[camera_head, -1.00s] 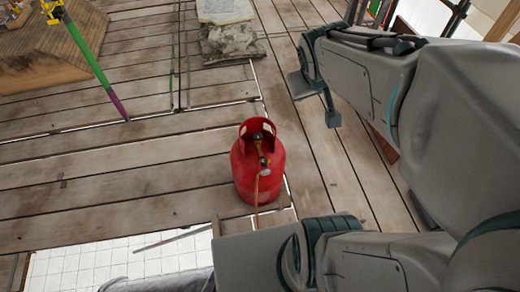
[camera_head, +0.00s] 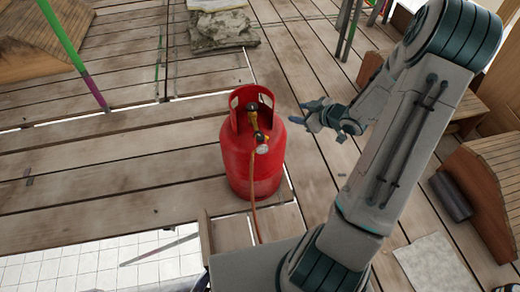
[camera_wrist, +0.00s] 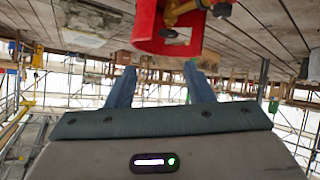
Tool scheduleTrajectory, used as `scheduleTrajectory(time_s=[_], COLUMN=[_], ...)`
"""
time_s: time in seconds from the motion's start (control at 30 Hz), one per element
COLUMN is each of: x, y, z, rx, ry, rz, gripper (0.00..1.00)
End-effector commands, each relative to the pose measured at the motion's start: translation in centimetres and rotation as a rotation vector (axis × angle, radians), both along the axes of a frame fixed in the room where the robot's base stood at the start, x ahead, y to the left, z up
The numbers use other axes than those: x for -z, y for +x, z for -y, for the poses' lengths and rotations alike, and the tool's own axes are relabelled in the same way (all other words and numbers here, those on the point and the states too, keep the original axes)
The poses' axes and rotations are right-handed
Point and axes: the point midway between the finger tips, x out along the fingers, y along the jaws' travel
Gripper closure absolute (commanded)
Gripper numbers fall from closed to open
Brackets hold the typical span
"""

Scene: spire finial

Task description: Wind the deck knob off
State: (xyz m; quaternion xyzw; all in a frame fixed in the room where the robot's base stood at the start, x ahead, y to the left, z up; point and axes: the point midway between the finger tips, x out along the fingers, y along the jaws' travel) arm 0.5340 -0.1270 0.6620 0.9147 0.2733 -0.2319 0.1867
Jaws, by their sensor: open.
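A red gas cylinder (camera_head: 250,165) stands upright on the deck boards, and its collar also shows at the top of the wrist view (camera_wrist: 150,35). A brass valve (camera_head: 255,122) sits inside the collar with a small dark knob (camera_head: 252,107) on it. In the wrist view a dark knob (camera_wrist: 222,10) shows beside the brass fitting, near the top edge. I cannot tell for sure which part is the deck knob. My gripper (camera_head: 306,112) is open and empty, right of the collar and apart from it. Its two spread fingers show in the wrist view (camera_wrist: 160,74).
A hose (camera_head: 253,200) runs down the cylinder's front from a gauge-like fitting (camera_head: 262,149). A stone slab stack (camera_head: 222,30) lies behind. A green and purple pole (camera_head: 75,55) stands at left. A gap with white tiles (camera_head: 95,265) opens at front left. Boards left of the cylinder are clear.

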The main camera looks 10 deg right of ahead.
Motion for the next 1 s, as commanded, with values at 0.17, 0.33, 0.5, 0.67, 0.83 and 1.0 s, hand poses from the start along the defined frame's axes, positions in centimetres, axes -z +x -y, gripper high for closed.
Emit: scheduleTrajectory(time_s=[0.17,0.33,0.5,0.67,0.83,1.0], x=[8.8,12.1,13.2,13.2,13.2,13.3], y=[-2.1,-4.2,-5.5,-5.4,-3.7,-1.1], z=[-1.1,-2.0,-2.2,-2.8,-4.9,-7.7], rx=[-0.121,-0.206,-0.246,-0.259,-0.262,-0.261], ry=[0.231,0.417,0.519,0.543,0.542,0.542], rz=[0.099,0.198,0.259,0.276,0.276,0.277], gripper=[0.53,0.53,0.53,0.53,0.53,0.53])
